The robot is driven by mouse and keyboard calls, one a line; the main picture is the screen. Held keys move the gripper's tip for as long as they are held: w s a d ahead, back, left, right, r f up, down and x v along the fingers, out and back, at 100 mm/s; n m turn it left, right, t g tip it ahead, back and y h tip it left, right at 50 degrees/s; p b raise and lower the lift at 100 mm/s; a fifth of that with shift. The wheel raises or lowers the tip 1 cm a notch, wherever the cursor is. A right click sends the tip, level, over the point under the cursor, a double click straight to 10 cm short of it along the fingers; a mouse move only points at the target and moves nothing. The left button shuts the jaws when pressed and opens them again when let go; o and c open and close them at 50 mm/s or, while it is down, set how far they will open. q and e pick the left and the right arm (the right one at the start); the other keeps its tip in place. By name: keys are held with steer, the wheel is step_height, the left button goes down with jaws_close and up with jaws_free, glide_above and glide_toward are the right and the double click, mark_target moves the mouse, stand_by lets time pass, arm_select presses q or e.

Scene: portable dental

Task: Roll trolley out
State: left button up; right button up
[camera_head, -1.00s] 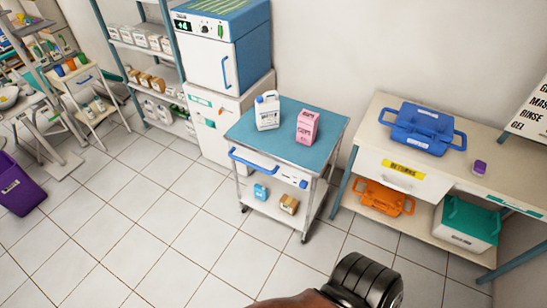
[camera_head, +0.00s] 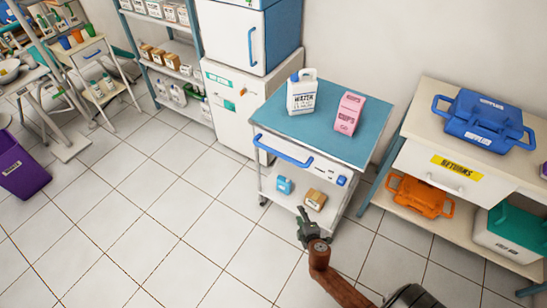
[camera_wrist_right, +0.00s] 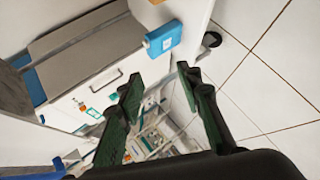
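The trolley (camera_head: 371,146) has a blue top, white drawer front and open lower shelf on casters. A blue handle bar (camera_head: 283,152) runs along its front. A white jug (camera_head: 301,92) and a pink carton (camera_head: 348,112) stand on top. A blue box (camera_head: 284,185) and a brown box (camera_head: 315,199) are on the lower shelf. My right gripper (camera_head: 304,218) is in front of the lower shelf, below the handle and apart from it. In the right wrist view the gripper (camera_wrist_right: 158,85) is open and empty, with the blue box (camera_wrist_right: 163,39) beyond it. My left gripper is not in view.
A white cabinet (camera_head: 231,108) with a blue-trimmed unit stands left of the trolley. A bench (camera_head: 424,161) with a blue case (camera_head: 483,121) and an orange case (camera_head: 420,195) stands to the right. A purple bin (camera_head: 22,166) is far left. The tiled floor in front is clear.

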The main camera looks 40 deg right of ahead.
steer(key=w+a+r+n+t+h+b, duration=0.1)
steer(key=w+r+t, duration=0.1)
steer(key=w+r, duration=0.35)
steer(key=w+r+n+t+b, duration=0.1)
steer(key=w+r+t+b, duration=0.1)
steer(key=r, duration=0.6)
steer(key=n+t+h+b, duration=0.1)
steer(key=n+t, duration=0.1)
steer(key=t, duration=0.1)
glide_toward(280, 156)
steer(key=f+x, duration=0.1)
steer(key=x, duration=0.3)
steer(key=b+x, duration=0.1)
steer(key=x, duration=0.5)
steer(key=shift+w+d+r, duration=0.2)
steer(key=shift+w+d, duration=0.05)
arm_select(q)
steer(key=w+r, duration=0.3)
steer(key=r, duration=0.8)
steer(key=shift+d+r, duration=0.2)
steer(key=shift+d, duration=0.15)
arm_select(e)
steer(key=shift+w+d, duration=0.15)
steer(key=shift+w, duration=0.15)
steer(key=shift+c, duration=0.2)
jaws_close()
